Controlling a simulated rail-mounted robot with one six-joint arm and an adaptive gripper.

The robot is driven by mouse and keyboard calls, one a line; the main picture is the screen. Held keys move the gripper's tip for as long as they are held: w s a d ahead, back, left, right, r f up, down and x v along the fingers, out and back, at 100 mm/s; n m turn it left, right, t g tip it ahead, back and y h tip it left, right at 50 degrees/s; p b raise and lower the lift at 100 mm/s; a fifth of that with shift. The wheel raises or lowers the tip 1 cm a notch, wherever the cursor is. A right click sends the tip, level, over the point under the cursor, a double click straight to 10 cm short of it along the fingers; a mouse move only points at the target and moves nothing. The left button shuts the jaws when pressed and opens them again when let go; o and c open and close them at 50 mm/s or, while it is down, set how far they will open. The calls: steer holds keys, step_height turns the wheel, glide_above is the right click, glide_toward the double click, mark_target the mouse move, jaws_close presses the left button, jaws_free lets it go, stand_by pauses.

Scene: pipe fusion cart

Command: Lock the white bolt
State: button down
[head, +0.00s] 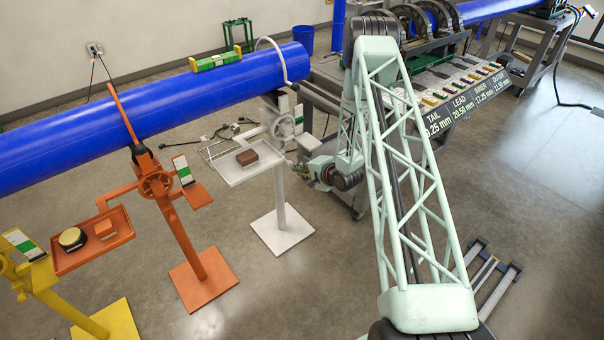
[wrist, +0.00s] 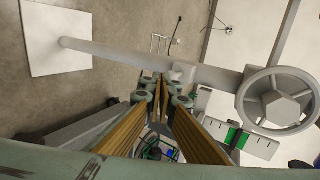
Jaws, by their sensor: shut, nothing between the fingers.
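The white stand (head: 282,205) holds up the blue pipe at the middle of the head view, with a white handwheel (head: 285,127) near its top. In the wrist view its post (wrist: 130,55) runs across the upper picture, with the handwheel (wrist: 278,102) at right. A small white knob-like part (wrist: 183,71) sticks out from the post, likely the white bolt. Whether it is locked I cannot tell. My gripper (head: 308,172) is beside the post, on its right in the head view. Its fingertips (wrist: 163,88) are shut and empty, just below the knob in the wrist view. Contact is unclear.
The blue pipe (head: 150,105) runs above the stands. A white tray (head: 230,172) with a brown block sits left of the post. An orange stand (head: 190,250) and a yellow stand (head: 100,320) are farther left. The fusion cart (head: 340,95) is behind my arm.

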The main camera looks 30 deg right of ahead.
steer(key=shift+w+a, duration=0.15)
steer(key=shift+w, duration=0.55)
steer(key=shift+w, duration=0.1)
steer(key=shift+w+a, duration=0.2)
steer(key=shift+w, duration=1.2)
steer(key=shift+s+d, duration=0.1)
steer(key=shift+s, duration=0.55)
steer(key=p, duration=0.2)
glide_toward(291, 163)
steer(key=s, duration=0.2)
steer(key=s+d, duration=0.1)
steer(key=s, duration=0.1)
